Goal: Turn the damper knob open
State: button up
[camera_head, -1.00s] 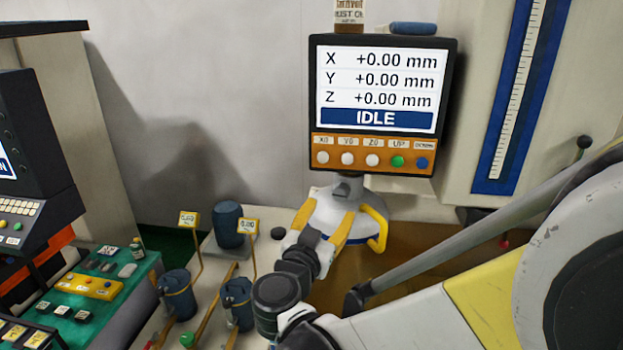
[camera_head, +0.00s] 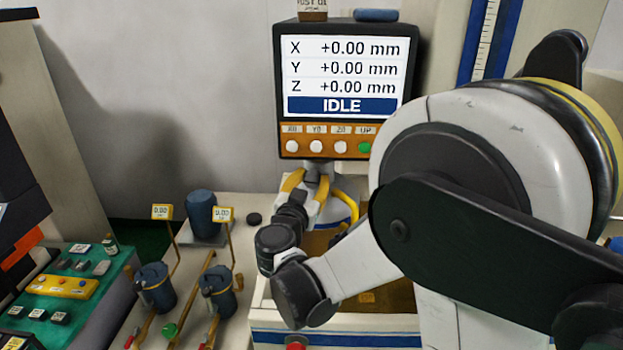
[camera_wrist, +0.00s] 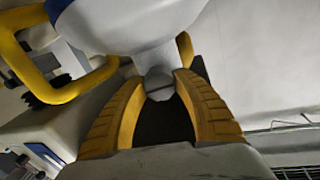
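A small grey round piece with a slot (camera_wrist: 158,84), possibly the damper knob, hangs under a white rounded body (camera_wrist: 135,22) in the wrist view. My gripper (camera_wrist: 160,80) has its yellow fingers apart, one on each side of this piece near the tips. I cannot tell whether they touch it. In the head view my gripper (camera_head: 309,178) is below the display, in front of the white body. The grey piece cannot be made out there; the gripper and arm cover much of that area.
A yellow tube handle (camera_head: 345,208) curves close beside my gripper; it also shows in the wrist view (camera_wrist: 65,90). The display (camera_head: 345,80) reads IDLE above. A tank with an orange-brown interior lies below.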

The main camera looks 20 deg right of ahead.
jog(key=c, duration=0.4)
jog(key=n+b, duration=0.3)
jog(key=shift+f+n, duration=0.15)
jog(key=shift+n, duration=0.25)
jog(key=n+b, duration=0.3)
jog(key=n, duration=0.1)
jog(key=shift+a+n, duration=0.1)
jog(key=shift+n, duration=0.2)
jog(key=n+b, duration=0.2)
jog(key=n, duration=0.3)
jog(key=shift+w+b, duration=0.1)
jog(key=shift+b, duration=0.3)
jog(key=shift+n+b, duration=0.75)
jog(key=shift+n, duration=1.55)
